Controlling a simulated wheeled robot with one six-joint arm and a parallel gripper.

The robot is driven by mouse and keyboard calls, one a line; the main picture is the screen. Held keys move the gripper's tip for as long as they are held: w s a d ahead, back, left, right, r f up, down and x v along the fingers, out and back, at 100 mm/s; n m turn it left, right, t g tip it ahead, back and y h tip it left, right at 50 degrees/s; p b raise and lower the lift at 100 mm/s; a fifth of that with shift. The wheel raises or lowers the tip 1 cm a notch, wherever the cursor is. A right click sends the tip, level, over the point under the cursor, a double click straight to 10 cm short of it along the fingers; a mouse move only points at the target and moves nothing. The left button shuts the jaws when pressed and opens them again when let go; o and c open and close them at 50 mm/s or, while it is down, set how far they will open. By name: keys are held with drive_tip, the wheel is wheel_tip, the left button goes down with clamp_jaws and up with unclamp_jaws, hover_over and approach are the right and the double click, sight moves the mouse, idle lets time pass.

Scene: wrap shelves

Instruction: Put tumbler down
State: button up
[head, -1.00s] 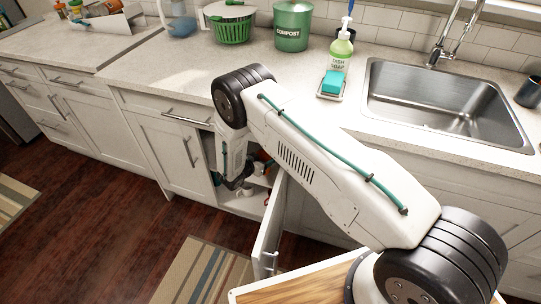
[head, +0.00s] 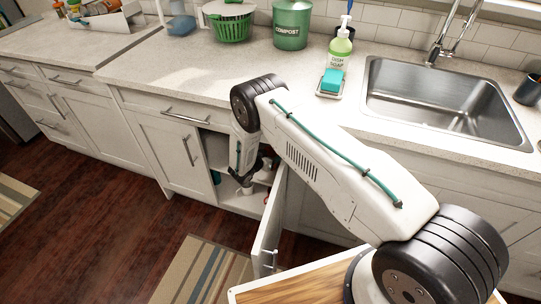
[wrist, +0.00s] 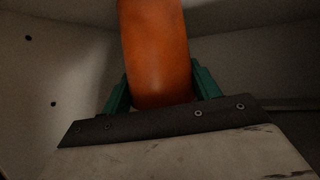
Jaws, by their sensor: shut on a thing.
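The orange tumbler (wrist: 155,55) fills the upper middle of the wrist view, and its upper part runs out of the picture. My gripper (wrist: 160,92) is shut on it, with a green finger on each side. In the head view my gripper is inside the open lower cabinet (head: 235,199), mostly hidden behind my arm and the cabinet's edge. I cannot tell from these views whether the tumbler touches the cabinet floor.
The cabinet door (head: 269,235) stands open just right of the opening. Pale cabinet walls (wrist: 50,70) are close around the gripper. On the counter above are a green compost bin (head: 292,25), a dish soap bottle (head: 340,50) and the sink (head: 445,95).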

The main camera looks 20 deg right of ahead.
drive_tip(key=o, duration=1)
drive_tip(key=shift+f, duration=0.1)
drive_tip(key=shift+c, duration=0.2)
drive_tip(key=shift+r, duration=0.2)
drive_tip(key=v, duration=1.2)
drive_tip(key=shift+f, duration=0.1)
